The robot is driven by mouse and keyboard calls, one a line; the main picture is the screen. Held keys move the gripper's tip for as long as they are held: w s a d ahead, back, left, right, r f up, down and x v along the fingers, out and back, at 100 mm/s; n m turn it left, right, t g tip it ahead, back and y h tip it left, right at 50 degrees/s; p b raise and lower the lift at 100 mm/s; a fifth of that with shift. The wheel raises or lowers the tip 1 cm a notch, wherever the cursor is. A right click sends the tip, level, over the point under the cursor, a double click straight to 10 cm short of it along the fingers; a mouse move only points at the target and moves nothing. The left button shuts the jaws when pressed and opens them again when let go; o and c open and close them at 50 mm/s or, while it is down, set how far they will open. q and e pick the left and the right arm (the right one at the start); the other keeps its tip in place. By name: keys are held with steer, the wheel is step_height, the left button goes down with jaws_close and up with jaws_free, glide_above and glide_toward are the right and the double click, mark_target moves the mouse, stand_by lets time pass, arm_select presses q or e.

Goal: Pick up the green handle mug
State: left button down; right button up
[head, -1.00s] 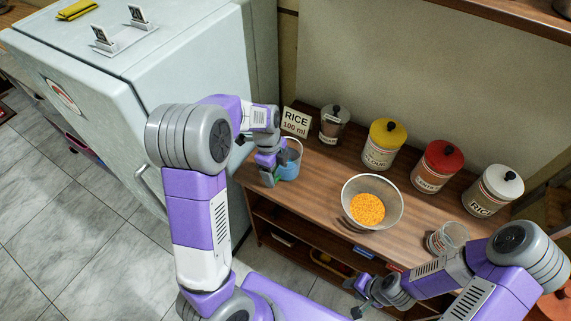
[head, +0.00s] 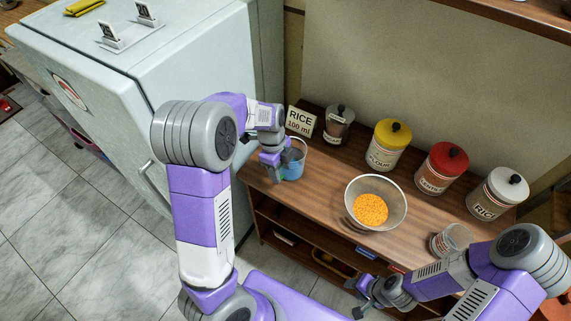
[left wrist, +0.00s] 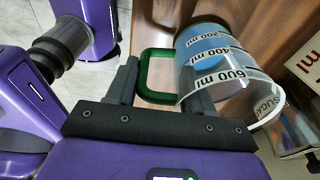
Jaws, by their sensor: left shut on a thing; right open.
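The green handle mug is a clear measuring cup (head: 297,160) at the left end of the wooden counter, with something blue inside. In the left wrist view the cup (left wrist: 213,62) shows 200, 400 and 600 ml marks, and its green handle (left wrist: 143,72) lies between my fingers. My left gripper (head: 271,166) is shut on the handle, on the cup's left side; it also shows in the left wrist view (left wrist: 160,92). Whether the cup touches the counter I cannot tell. My right gripper (head: 362,300) is open and empty, low in front of the counter.
Jars with yellow (head: 388,150), red (head: 440,170) and white (head: 496,197) lids and a grey canister (head: 338,125) stand behind. A clear cup (head: 452,242) is near my right arm. A fridge (head: 190,60) stands left.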

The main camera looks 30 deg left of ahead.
arm_select(q)
steer(key=shift+r, duration=0.15)
steer(key=shift+r+p, duration=1.15)
steer(key=shift+r, duration=3.7)
steer(key=shift+d, duration=0.1)
